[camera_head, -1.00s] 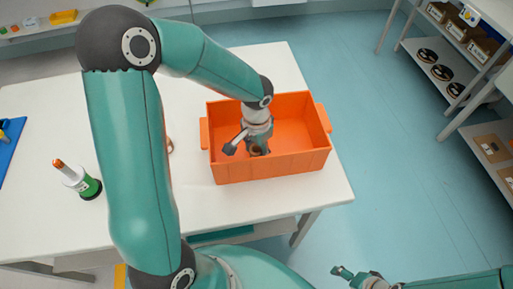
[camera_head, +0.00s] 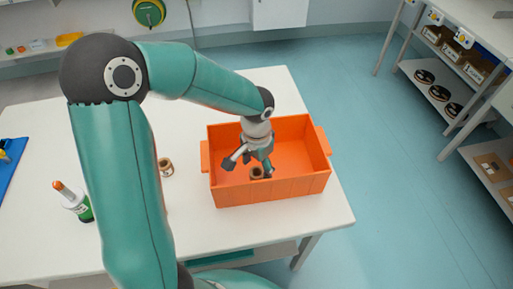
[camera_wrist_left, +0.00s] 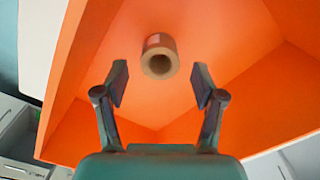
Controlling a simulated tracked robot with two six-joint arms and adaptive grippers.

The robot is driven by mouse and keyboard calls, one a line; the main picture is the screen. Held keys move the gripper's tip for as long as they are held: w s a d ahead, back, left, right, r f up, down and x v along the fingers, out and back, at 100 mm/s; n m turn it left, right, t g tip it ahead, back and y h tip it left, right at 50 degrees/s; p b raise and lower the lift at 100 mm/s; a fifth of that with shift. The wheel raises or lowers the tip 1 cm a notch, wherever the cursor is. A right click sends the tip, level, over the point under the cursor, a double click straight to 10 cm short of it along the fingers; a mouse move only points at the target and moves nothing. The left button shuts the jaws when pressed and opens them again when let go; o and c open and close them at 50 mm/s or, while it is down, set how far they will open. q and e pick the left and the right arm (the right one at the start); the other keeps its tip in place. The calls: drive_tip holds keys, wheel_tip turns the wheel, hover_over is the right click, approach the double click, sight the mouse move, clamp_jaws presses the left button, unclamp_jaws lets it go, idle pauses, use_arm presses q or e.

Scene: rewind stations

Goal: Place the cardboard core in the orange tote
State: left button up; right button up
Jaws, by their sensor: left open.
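The orange tote (camera_head: 270,192) stands on the white table. A brown cardboard core (camera_head: 256,173) is inside it, low near the front wall. In the left wrist view, the core (camera_wrist_left: 159,55) stands just beyond and between the fingertips, its round opening facing the camera, with orange around it. My left gripper (camera_head: 248,164) is inside the tote, above the core, with its fingers spread apart. It also shows open in the left wrist view (camera_wrist_left: 160,88), with nothing between its pads. My right gripper is out of view.
Another brown core (camera_head: 166,167) stands on the table left of the tote, beside my arm. A blue mat (camera_head: 8,165) lies at the left edge. Shelves (camera_head: 450,90) stand at right.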

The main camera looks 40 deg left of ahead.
use_arm(q)
wheel_tip(320, 180, up, 9)
drive_tip(key=shift+f, duration=0.15)
idle(0.4)
drive_tip(key=shift+f, duration=0.1)
